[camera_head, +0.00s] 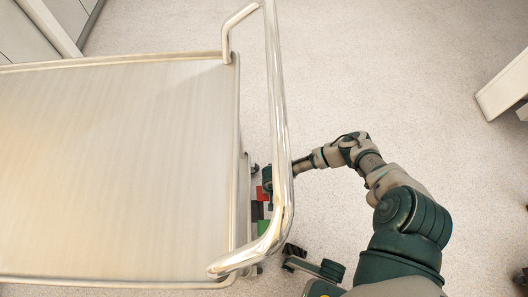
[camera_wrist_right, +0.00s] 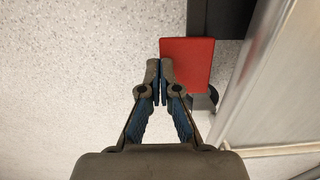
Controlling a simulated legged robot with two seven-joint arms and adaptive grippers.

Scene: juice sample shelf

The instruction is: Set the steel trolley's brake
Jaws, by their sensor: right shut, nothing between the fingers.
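The steel trolley (camera_head: 110,150) fills the left of the head view, its bent tube handle (camera_head: 280,120) toward me. Low at its handle end are a red pedal (camera_head: 262,193) and a green pedal (camera_head: 263,227), with a dark part between them. In the right wrist view the red pedal (camera_wrist_right: 192,62) sits on a dark bar (camera_wrist_right: 220,18). My right gripper (camera_wrist_right: 160,65) is shut and empty, its fingertips at the pedal's left edge in the picture. I cannot tell whether they touch. In the head view the handle partly hides this gripper. My left gripper is not in view.
Speckled floor (camera_head: 400,80) is open to the right of the trolley. A pale panel (camera_head: 505,85) stands at the right edge, and pale cabinets (camera_head: 25,35) at the upper left.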

